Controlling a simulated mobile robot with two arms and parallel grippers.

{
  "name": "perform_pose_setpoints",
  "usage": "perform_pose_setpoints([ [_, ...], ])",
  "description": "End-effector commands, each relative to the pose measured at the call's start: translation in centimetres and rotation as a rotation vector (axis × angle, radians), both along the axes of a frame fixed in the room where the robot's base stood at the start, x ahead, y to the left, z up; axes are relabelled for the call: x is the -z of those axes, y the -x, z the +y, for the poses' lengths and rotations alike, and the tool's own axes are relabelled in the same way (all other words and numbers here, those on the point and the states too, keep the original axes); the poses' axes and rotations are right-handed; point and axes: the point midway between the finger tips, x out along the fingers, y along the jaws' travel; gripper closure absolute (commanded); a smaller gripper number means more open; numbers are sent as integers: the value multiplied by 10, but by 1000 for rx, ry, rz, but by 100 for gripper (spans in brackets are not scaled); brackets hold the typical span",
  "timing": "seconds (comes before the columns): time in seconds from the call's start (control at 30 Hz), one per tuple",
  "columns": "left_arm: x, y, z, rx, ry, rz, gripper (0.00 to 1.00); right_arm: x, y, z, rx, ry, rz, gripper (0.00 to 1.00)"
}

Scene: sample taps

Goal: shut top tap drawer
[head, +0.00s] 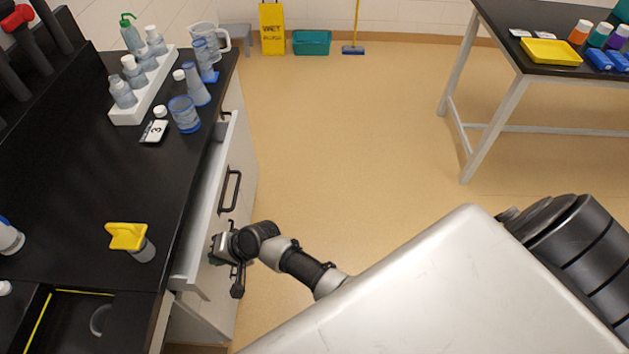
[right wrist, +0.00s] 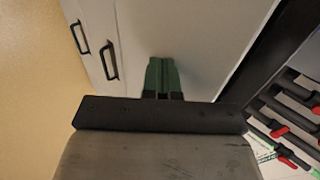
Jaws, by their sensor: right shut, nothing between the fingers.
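The top tap drawer (head: 208,205) is under the black counter at the left in the head view. It stands partly out, with a narrow strip of its inside showing beside the counter edge. Its white front also shows in the right wrist view (right wrist: 190,40). My right gripper (head: 214,249) is at the near end of the drawer front. In the right wrist view its green fingers (right wrist: 161,75) are together, with nothing between them, and point at the white front. I cannot tell whether they touch it. My left gripper is not in view.
A black handle (head: 230,191) sticks out from the cabinet front. On the counter stand a white bottle rack (head: 132,112), a blue-rimmed beaker (head: 184,115) and a yellow-topped item (head: 127,236). Red-handled taps (right wrist: 278,132) show in the right wrist view.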

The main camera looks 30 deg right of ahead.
Motion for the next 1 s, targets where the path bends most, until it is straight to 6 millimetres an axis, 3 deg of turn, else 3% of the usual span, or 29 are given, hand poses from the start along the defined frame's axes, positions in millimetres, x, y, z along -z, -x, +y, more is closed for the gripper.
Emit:
perform_pose_setpoints([
  [0.13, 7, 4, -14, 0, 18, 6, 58, 1, -13, 19, -1, -2, -1, 100],
  [0.3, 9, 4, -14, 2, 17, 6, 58, 0, -20, 30, -1, 0, 1, 100],
  [1.0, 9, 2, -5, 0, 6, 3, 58, 0, -22, 33, 0, 0, 0, 100],
])
